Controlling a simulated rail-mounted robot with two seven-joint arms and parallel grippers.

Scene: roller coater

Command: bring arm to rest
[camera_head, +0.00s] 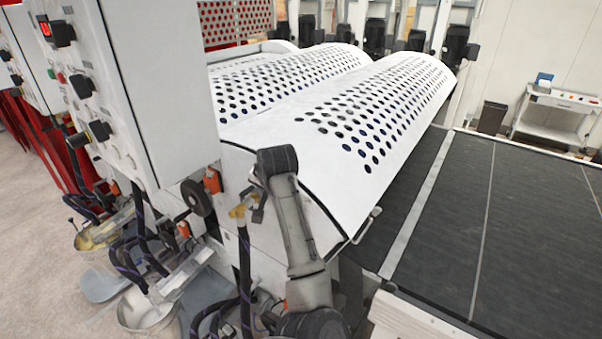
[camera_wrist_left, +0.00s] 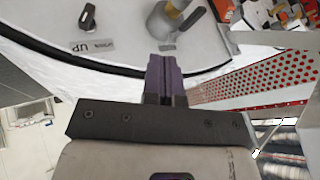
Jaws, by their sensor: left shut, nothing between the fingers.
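My left arm (camera_head: 298,230) rises from the bottom middle of the head view, in front of the white end of the coating machine. Its dark upper end (camera_head: 277,161) stands before the machine's side, and I cannot make out the fingertips clearly there. In the left wrist view my left gripper (camera_wrist_left: 166,78) is shut and empty, its dark fingers side by side. Beyond them is a white panel (camera_wrist_left: 125,38) with a dark knob, a grey handle and an upside-down "UP" label. Contact with it cannot be told. My right gripper is in neither view.
The white perforated covers (camera_head: 375,105) slope behind my arm. A white control cabinet (camera_head: 160,80) with knobs stands left, above hoses and metal pails (camera_head: 146,310). A dark conveyor belt (camera_head: 480,230) lies right. A red perforated panel (camera_wrist_left: 262,84) shows in the wrist view.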

